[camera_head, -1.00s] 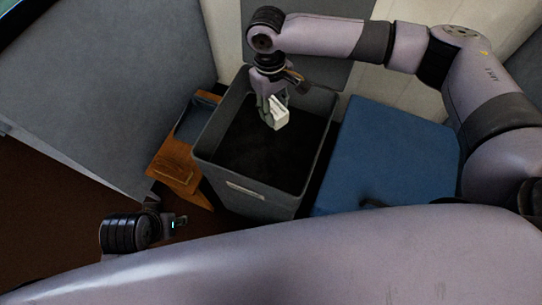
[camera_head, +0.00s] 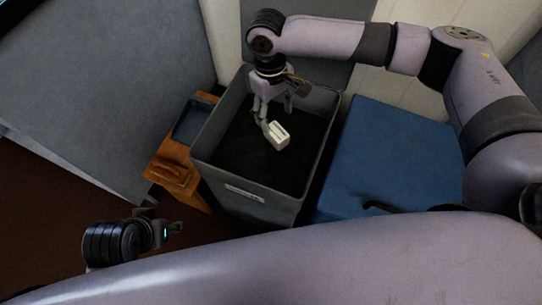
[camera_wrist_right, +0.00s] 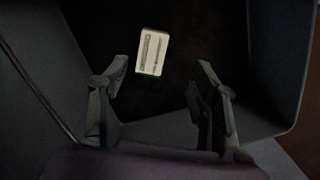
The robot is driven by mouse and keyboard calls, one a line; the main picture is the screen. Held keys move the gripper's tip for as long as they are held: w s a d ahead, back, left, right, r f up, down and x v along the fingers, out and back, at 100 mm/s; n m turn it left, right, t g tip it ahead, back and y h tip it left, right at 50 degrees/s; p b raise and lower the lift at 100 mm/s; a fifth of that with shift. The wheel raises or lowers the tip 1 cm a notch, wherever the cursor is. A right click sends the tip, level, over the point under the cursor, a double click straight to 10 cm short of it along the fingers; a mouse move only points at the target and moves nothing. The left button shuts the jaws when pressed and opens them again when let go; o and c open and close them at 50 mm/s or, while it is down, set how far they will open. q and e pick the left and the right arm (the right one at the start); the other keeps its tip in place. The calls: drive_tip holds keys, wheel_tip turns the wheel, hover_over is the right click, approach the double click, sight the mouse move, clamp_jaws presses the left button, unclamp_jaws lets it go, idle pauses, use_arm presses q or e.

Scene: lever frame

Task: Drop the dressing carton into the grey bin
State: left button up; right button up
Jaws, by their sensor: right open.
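The dressing carton (camera_head: 277,136) is a small white box with grey print, below my right gripper and inside the outline of the grey bin (camera_head: 245,194). In the right wrist view the carton (camera_wrist_right: 152,52) is beyond the fingertips and apart from them, against the bin's dark inside. I cannot tell whether it touches the bottom. My right gripper (camera_head: 274,110) points down over the bin with its fingers spread; its two fingers (camera_wrist_right: 155,85) show apart and empty in the wrist view. My left gripper (camera_head: 176,228) is at the lower left, away from the bin; its fingers are small and unclear.
A wooden stand with a dark tray (camera_head: 190,120) is left of the bin. A blue box (camera_head: 390,155) is right of it. A grey panel (camera_head: 110,90) fills the upper left, and a pale wall stands behind.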

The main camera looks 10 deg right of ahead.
wheel_tip(320, 180, up, 12)
drive_tip(key=w, duration=0.1)
drive_tip(key=shift+w+a, duration=0.15)
drive_tip(key=shift+a, duration=0.2)
drive_tip(key=shift+f, duration=0.1)
idle(0.6)
